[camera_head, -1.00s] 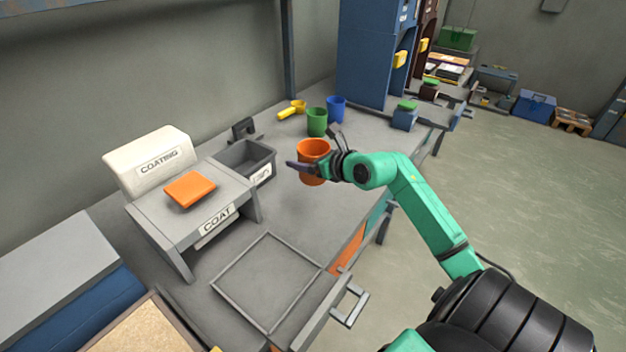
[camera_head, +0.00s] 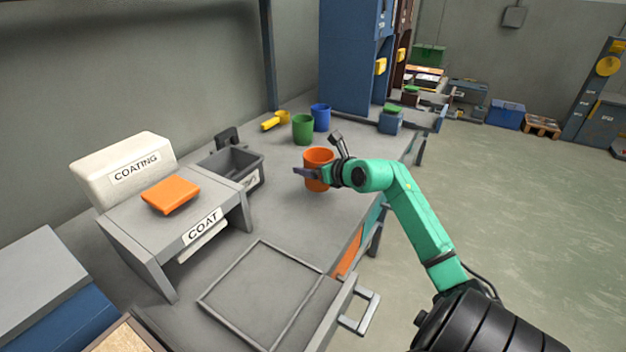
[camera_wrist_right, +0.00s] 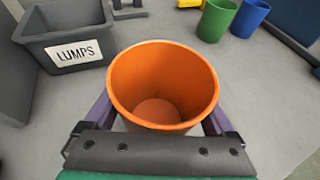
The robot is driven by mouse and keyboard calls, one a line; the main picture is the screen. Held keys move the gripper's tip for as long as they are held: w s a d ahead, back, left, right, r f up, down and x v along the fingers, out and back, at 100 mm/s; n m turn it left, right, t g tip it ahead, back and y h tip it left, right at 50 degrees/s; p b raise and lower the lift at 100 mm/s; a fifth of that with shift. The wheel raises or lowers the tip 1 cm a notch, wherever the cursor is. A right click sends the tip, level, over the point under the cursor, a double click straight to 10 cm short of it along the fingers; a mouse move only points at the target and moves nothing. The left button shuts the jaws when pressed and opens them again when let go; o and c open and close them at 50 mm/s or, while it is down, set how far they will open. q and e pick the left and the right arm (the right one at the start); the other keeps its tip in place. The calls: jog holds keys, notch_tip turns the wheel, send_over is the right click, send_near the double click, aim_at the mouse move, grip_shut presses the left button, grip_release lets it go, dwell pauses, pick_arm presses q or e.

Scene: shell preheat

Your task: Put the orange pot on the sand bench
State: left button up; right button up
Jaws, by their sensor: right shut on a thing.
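The orange pot (camera_head: 318,158) is upright and empty at the right side of the grey bench, in the head view. My right gripper (camera_head: 316,174) is shut on it, with one finger on each side. In the right wrist view the pot (camera_wrist_right: 162,85) fills the middle, between the fingers of the gripper (camera_wrist_right: 160,118). I cannot tell whether its base touches the bench top. My left gripper is not in view. No surface is labelled as the sand bench; a tray of tan grain (camera_head: 128,338) shows partly at the bottom left edge.
A grey bin marked LUMPS (camera_wrist_right: 70,42) stands left of the pot. Green (camera_head: 303,128) and blue (camera_head: 320,116) pots stand behind it. The COAT stand (camera_head: 170,225) holds an orange slab (camera_head: 171,194). An empty square frame (camera_head: 262,296) lies at the bench front.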

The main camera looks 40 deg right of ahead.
notch_tip(320, 180, down, 4)
jog(key=shift+f+b, duration=0.1)
jog(key=shift+b, duration=0.2)
jog(key=o, duration=1.3)
jog(key=v, duration=1.2)
jog(key=shift+s, duration=0.1)
